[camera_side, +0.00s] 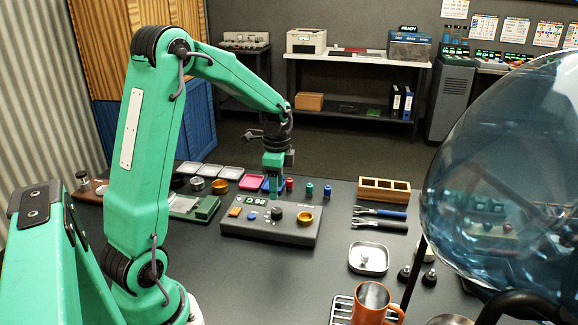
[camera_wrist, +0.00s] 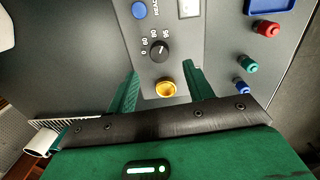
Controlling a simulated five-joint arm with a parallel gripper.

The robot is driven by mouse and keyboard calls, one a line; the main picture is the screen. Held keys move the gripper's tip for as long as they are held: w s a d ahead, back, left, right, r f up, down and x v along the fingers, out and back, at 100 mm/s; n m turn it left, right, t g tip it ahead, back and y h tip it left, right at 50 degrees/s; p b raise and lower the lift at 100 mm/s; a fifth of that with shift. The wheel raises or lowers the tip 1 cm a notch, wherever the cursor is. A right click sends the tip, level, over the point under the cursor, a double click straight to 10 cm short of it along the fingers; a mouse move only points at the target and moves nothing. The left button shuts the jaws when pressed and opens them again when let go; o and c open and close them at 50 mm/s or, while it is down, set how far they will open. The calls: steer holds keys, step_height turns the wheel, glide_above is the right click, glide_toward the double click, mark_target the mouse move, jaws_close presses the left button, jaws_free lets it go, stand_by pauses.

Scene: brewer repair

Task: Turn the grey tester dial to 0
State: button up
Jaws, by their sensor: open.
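The tester (camera_side: 270,232) is a flat grey box on the dark table. Its dial (camera_side: 277,213) is a dark round knob, and in the wrist view the dial (camera_wrist: 160,50) has a printed scale with a 0 at its left. The dial's exact setting is too small to read surely. A brass cup (camera_wrist: 166,89) sits beside the dial on the tester. My gripper (camera_side: 273,180) hangs above the back of the tester. In the wrist view my gripper (camera_wrist: 161,75) is open and empty, its green fingers either side of the cup, with the dial just beyond the fingertips.
The tester also bears a blue button (camera_side: 252,215), an orange button (camera_side: 235,211) and a small display (camera_side: 257,200). Red (camera_side: 290,184), teal (camera_side: 309,190) and blue (camera_side: 327,191) small parts stand behind it. A wooden rack (camera_side: 384,190) is at the right.

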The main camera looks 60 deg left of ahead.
mark_target(277, 210)
steer(key=shift+s+d+f, duration=0.1)
steer(key=shift+d+f, duration=0.05)
steer(key=shift+f, duration=3.55)
steer(key=shift+c, duration=0.2)
steer(key=c, duration=0.9)
